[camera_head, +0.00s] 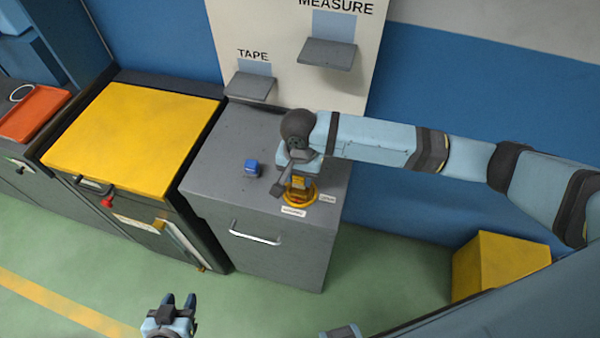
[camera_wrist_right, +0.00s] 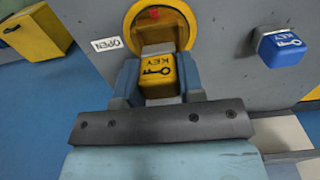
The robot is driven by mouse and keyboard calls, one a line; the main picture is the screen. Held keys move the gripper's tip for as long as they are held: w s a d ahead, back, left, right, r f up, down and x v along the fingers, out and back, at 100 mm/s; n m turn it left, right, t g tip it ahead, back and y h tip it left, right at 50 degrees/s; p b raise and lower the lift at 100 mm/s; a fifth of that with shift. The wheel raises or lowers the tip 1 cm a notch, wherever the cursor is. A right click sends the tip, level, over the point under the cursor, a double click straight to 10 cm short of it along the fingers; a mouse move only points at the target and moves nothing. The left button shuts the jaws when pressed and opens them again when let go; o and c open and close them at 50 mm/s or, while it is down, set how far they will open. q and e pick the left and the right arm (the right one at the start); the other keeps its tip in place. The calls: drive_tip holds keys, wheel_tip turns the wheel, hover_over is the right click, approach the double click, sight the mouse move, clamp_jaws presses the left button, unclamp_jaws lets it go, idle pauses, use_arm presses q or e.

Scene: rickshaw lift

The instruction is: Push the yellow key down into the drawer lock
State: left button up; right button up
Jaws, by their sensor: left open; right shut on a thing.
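The yellow key (camera_wrist_right: 157,76) has a block head marked KEY with a key symbol. My right gripper (camera_wrist_right: 160,84) is shut on that head, one finger on each side, above the round yellow lock (camera_wrist_right: 134,22) in the right wrist view. In the head view the lock (camera_head: 300,196) sits on top of the grey drawer cabinet (camera_head: 225,160), near its front right. The key's lower end is hard to see, so I cannot tell how deep it sits. My left gripper (camera_head: 178,301) is open and empty over the floor at the bottom.
A blue key block (camera_head: 253,168) stands on the cabinet top, left of the lock; it also shows in the right wrist view (camera_wrist_right: 281,47). An OPEN label (camera_wrist_right: 106,44) lies beside the lock. A yellow-topped cabinet (camera_head: 135,140) stands at left. A yellow box (camera_head: 497,264) is on the floor at right.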

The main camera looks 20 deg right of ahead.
drive_tip(key=shift+p, duration=0.6)
drive_tip(key=shift+r, duration=0.1)
idle(0.5)
drive_tip(key=shift+p, duration=0.65)
drive_tip(key=shift+f, duration=0.95)
drive_tip(key=shift+f+p, duration=0.5)
drive_tip(key=shift+f, duration=0.1)
idle(0.8)
drive_tip(key=shift+s+p, duration=0.1)
drive_tip(key=shift+p, duration=0.45)
drive_tip(key=shift+f, duration=0.2)
idle(0.4)
